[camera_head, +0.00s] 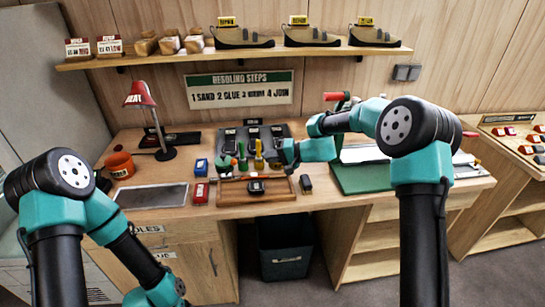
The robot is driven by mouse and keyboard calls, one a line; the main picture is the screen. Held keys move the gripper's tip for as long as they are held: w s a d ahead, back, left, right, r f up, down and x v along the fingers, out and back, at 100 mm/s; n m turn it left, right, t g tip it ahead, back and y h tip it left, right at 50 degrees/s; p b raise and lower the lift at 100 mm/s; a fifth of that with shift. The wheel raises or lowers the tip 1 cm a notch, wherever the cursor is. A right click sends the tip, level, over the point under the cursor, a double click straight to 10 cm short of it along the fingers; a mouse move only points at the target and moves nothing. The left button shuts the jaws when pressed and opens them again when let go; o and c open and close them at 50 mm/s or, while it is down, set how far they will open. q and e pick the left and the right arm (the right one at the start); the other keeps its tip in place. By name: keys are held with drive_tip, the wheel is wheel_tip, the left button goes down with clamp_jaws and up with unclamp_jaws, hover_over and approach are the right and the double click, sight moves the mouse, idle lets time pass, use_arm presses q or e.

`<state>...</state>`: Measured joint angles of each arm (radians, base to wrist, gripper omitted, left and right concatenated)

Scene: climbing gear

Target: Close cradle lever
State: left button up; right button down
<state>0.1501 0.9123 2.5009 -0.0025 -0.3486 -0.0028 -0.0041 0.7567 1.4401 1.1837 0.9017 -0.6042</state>
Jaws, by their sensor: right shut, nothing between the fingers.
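My right gripper (289,151) is small and dark at the end of my teal right arm, above the back middle of the workbench, beside a row of small coloured bottles. It is shut and holds nothing. A bar with a red handle (337,96) stands up behind my right arm; the arm hides its lower part. I cannot tell if this is the cradle lever. A wooden tray (228,201) at the front middle holds a small dark object (256,187), whose details are too small to read. My left arm bends down at the lower left, and its gripper is out of view.
A red lamp (141,95), an orange pot (119,165) and a grey plate (152,196) stand on the left. A green board (357,180) lies on the right under my arm. Shoes (311,34) stand on the shelf above. A dark bin (285,245) stands below.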

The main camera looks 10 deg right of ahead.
approach(231, 167)
drive_tip(key=w+a, duration=0.1)
drive_tip(key=a, duration=0.1)
drive_tip(key=w+a, duration=0.1)
drive_tip(key=a, duration=0.1)
drive_tip(key=shift+w+a, duration=0.15)
drive_tip(key=shift+w, duration=0.1)
